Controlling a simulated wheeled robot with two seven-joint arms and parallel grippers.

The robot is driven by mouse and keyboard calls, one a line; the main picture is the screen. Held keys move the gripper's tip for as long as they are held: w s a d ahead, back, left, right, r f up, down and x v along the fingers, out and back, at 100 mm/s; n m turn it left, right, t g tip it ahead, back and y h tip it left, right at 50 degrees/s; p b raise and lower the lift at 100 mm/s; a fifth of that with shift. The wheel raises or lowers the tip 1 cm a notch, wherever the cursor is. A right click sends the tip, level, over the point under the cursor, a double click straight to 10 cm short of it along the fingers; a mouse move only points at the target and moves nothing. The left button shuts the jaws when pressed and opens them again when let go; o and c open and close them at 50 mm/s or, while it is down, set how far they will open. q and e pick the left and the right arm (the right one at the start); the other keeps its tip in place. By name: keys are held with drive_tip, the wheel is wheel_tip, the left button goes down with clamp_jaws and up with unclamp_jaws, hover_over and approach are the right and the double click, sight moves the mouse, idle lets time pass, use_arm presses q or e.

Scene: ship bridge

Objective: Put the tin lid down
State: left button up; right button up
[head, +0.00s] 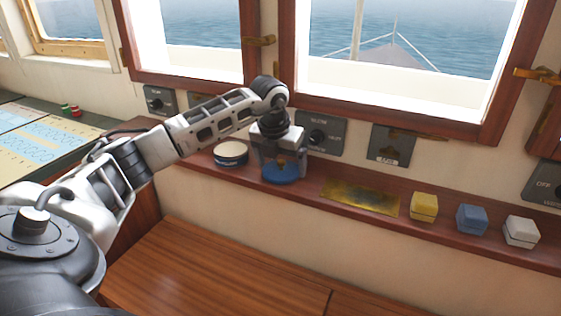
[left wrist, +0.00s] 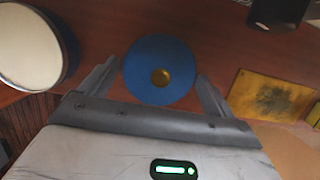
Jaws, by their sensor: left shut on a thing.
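The tin lid (head: 281,176) is a blue disc with a gold knob. It shows below my left gripper (head: 280,160) in the head view, low over the wooden shelf. In the left wrist view the lid (left wrist: 160,53) lies between the two fingers of my left gripper (left wrist: 161,88), which is shut on it. I cannot tell whether the lid touches the shelf. A round dark tin with a cream top face (head: 231,152) stands just left of the lid; it also shows at the upper left of the left wrist view (left wrist: 30,48). My right gripper is out of view.
A worn brass plate (head: 360,196) lies on the shelf (head: 310,191) right of the lid. Further right stand a yellow box (head: 424,207), a blue box (head: 472,219) and a white box (head: 521,232). Control panels (head: 319,137) and windows rise behind the shelf.

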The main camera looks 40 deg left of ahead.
use_arm(q)
drive_tip(key=o, duration=0.7)
